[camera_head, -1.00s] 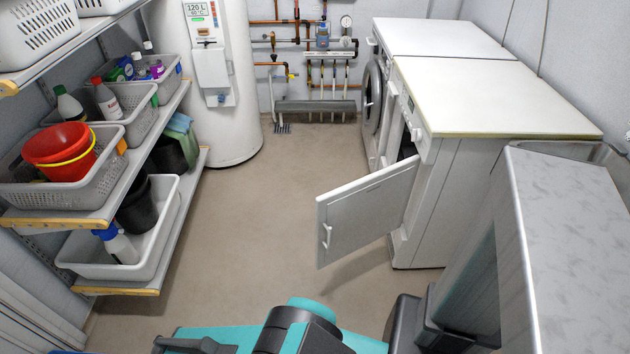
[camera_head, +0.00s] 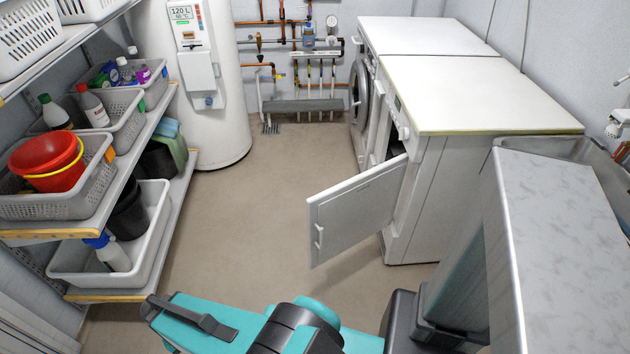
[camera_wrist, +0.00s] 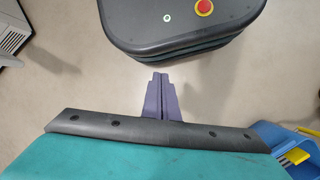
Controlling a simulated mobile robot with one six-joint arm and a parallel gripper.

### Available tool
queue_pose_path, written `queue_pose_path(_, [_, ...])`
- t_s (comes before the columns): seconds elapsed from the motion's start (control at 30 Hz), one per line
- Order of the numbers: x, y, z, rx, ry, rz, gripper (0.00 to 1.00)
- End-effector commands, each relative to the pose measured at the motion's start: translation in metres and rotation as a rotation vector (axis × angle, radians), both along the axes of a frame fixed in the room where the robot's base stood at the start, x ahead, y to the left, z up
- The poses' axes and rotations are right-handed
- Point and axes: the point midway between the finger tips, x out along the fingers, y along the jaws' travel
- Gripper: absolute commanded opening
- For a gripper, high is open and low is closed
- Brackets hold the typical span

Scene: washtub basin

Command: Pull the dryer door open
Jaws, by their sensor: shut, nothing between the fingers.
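The dryer (camera_head: 420,195) is the nearer white machine on the right in the head view. Its white door (camera_head: 355,215) stands wide open, swung out to the left into the room. The door's handle (camera_head: 319,242) is near its free edge and nothing touches it. My gripper (camera_wrist: 160,78) shows in the wrist view with its purple fingers together and nothing between them. It is over bare floor beside my own base, apart from the door. In the head view, my arm is at the bottom and the fingers are hidden.
A second white machine (camera_head: 358,100) with a round door stands beyond the dryer. A grey-topped counter (camera_head: 565,220) is at the near right. Shelves with baskets (camera_head: 105,215) line the left wall. A white water heater (camera_head: 215,125) stands at the back. The middle floor is clear.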

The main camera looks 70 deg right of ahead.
Motion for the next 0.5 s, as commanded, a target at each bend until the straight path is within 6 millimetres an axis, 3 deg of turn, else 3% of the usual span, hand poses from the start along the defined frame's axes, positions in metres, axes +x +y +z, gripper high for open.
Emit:
queue_pose_path(0.03, [0.013,-0.018,0.009,-0.029,-0.006,-0.056,0.0])
queue_pose_path(0.2, [0.037,-0.078,0.04,-0.134,-0.007,-0.243,0.0])
queue_pose_path(0.5, [0.057,-0.194,0.104,-0.329,-0.002,-0.583,0.0])
